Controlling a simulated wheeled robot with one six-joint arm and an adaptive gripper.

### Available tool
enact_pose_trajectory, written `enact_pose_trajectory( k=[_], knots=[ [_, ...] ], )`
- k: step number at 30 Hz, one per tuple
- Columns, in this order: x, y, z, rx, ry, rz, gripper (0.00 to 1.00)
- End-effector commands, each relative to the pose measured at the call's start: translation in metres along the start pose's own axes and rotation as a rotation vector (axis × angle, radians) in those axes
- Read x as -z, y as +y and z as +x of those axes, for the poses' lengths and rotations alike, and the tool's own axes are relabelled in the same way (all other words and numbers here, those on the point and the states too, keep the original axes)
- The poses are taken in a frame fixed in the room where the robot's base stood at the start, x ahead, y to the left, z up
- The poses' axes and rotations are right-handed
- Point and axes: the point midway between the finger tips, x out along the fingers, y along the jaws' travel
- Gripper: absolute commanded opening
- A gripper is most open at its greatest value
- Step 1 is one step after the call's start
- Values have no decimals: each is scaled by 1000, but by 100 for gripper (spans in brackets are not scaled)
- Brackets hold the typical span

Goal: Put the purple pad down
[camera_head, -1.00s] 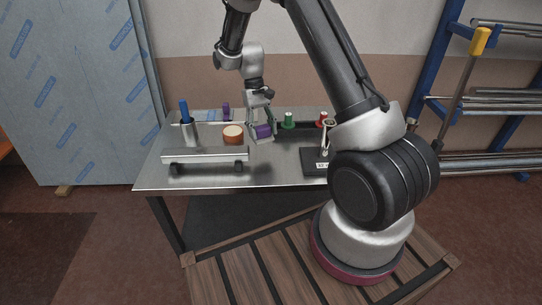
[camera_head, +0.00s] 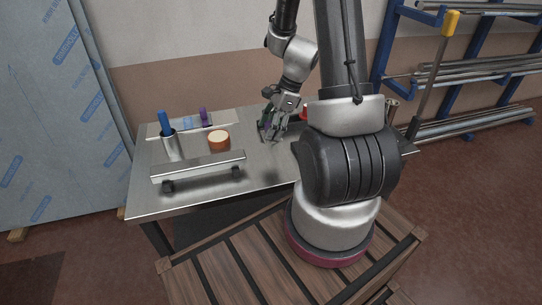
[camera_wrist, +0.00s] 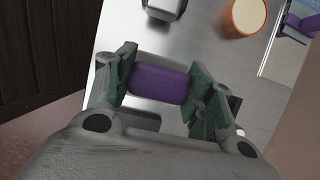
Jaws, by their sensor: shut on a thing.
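The purple pad (camera_wrist: 160,83) is a small rounded block between the two green-lined fingers of my gripper (camera_wrist: 162,90) in the wrist view. The fingers are shut on its two ends. In the head view my gripper (camera_head: 271,132) is over the right part of the steel table (camera_head: 255,178), and the pad there is mostly hidden by the fingers. I cannot tell how high the pad is above the table top.
An orange round tub (camera_head: 219,141) with a pale top stands left of my gripper. A metal bar on feet (camera_head: 198,166) lies along the front. A metal cup (camera_head: 171,146) holds a blue-handled thing. A purple object (camera_head: 203,116) stands at the back. The table's middle is clear.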

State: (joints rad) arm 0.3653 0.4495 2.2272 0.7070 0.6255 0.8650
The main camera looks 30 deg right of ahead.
Motion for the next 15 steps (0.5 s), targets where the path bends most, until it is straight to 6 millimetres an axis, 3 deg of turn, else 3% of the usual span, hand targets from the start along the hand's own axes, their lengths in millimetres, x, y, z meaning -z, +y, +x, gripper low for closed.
enact_pose_trajectory(
  k=[4, 15],
  knots=[
    [12, 2, 28, 0, 0, 18, 31],
    [31, 1, 74, -1, 0, 12, 31]
  ],
)
